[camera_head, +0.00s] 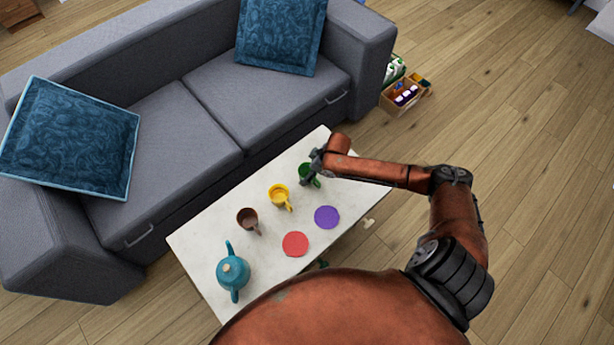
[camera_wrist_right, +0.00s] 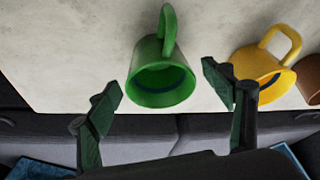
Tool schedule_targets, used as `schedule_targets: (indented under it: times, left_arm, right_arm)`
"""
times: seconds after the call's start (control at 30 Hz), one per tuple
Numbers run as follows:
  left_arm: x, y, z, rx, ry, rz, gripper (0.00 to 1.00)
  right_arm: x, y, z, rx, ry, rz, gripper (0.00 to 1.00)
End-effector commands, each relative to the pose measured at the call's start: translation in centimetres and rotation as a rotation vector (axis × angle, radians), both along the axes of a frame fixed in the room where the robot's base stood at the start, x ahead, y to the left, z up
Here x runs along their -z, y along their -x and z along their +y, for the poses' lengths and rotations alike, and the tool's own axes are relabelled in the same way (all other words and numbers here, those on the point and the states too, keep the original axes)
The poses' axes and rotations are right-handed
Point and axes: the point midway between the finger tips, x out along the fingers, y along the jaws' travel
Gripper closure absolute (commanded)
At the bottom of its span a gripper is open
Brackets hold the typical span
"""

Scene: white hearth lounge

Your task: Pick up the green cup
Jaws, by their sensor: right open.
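The green cup (camera_head: 307,174) stands on the white table (camera_head: 205,243) near its far right end, partly hidden by my right gripper. In the right wrist view the green cup (camera_wrist_right: 163,75) shows its open mouth, with the handle pointing up in the picture. My right gripper (camera_head: 313,168) is at the cup in the head view. In the right wrist view the right gripper (camera_wrist_right: 160,85) is open, one finger to each side of the cup's lower part in the picture. I cannot tell whether a finger touches it. My left gripper is not in view.
A yellow cup (camera_head: 279,197) stands close beside the green one, then a brown cup (camera_head: 247,218) and a teal teapot (camera_head: 233,271). A purple disc (camera_head: 326,217) and a red disc (camera_head: 295,244) lie on the table. A grey sofa (camera_head: 180,120) stands behind it.

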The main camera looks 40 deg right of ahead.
Motion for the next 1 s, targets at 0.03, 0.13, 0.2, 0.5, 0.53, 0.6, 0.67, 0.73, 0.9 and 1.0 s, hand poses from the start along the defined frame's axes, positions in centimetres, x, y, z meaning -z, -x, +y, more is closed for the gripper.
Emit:
schedule_targets:
  times: [0.03, 0.13, 0.2, 0.5, 0.53, 0.6, 0.67, 0.73, 0.9, 1.0]
  left_arm:
    - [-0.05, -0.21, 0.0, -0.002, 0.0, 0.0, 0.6]
    - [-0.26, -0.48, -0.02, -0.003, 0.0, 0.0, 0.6]
    - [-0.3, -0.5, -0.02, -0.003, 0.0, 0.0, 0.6]
    - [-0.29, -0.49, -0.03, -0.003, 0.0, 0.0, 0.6]
    - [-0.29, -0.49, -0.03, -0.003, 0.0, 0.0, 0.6]
    - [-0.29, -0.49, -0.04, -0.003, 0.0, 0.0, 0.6]
    - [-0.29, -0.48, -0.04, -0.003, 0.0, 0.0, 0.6]
    - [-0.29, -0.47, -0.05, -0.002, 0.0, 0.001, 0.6]
    - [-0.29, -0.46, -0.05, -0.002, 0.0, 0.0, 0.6]
    - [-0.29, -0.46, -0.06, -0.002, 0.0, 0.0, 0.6]
  right_arm:
    - [0.32, -0.09, 0.07, 0.0, 0.0, 0.0, 0.26]
    - [0.4, -0.18, 0.1, -0.001, 0.0, -0.001, 0.26]
    - [0.36, -0.2, 0.1, -0.001, 0.0, -0.001, 0.26]
    - [0.32, -0.19, 0.1, -0.001, 0.001, -0.001, 0.36]
    - [0.32, -0.19, 0.1, -0.001, 0.001, -0.001, 0.39]
    - [0.33, -0.2, 0.1, -0.001, 0.001, -0.001, 0.43]
    - [0.33, -0.2, 0.1, -0.001, 0.001, -0.001, 0.48]
    - [0.33, -0.2, 0.1, -0.001, 0.001, -0.001, 0.52]
    - [0.33, -0.2, 0.1, -0.001, 0.001, -0.001, 0.64]
    - [0.34, -0.19, 0.11, -0.001, 0.001, -0.001, 0.71]
